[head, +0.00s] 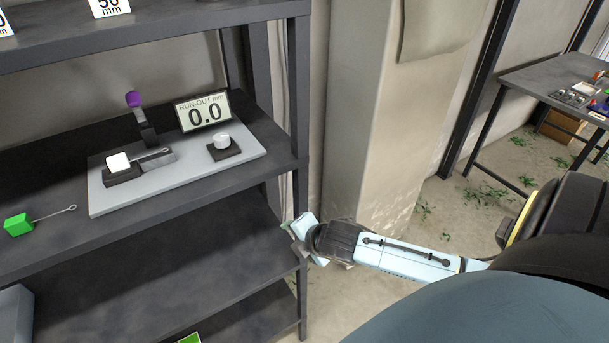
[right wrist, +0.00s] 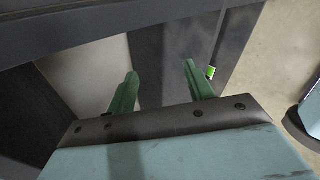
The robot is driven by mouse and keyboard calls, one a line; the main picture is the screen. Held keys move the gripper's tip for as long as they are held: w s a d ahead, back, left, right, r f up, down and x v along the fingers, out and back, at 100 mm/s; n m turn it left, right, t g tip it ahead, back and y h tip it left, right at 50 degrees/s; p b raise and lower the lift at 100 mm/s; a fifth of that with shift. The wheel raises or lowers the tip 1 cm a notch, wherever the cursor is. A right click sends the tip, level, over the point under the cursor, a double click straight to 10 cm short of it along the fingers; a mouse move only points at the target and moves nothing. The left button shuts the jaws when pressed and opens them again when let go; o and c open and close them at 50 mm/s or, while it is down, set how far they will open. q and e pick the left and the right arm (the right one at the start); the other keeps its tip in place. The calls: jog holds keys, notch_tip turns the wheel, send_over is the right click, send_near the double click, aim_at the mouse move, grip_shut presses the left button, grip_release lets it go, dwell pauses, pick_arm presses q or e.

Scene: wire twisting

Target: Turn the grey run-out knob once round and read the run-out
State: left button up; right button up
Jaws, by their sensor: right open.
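The grey run-out knob (head: 222,141) stands on a small dark block at the right end of a light grey plate (head: 195,178) on the shelf. Behind it the run-out display (head: 202,111) reads 0.0 mm. A white block (head: 118,162) and a dark clamp-like piece (head: 155,156) sit on the plate's left part, with a purple-topped lever (head: 134,99) behind them. My right gripper (head: 297,226) is beside the shelf's front right post, below and right of the knob, apart from it. In the right wrist view its green fingers (right wrist: 160,88) are spread and empty. My left gripper is not in view.
A green block with a looped wire (head: 19,224) lies on the shelf left of the plate. The shelf post (head: 298,150) stands close to my right gripper. An upper shelf (head: 150,32) overhangs the back. Another table (head: 560,78) stands far right.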

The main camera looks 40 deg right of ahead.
notch_tip(320, 180, down, 8)
jog(key=s+d+m+b, duration=0.1)
jog(key=m, duration=0.1)
jog(key=shift+d+r+g+b, duration=0.25)
jog(key=shift+g+b, duration=0.15)
jog(key=shift+s, duration=0.1)
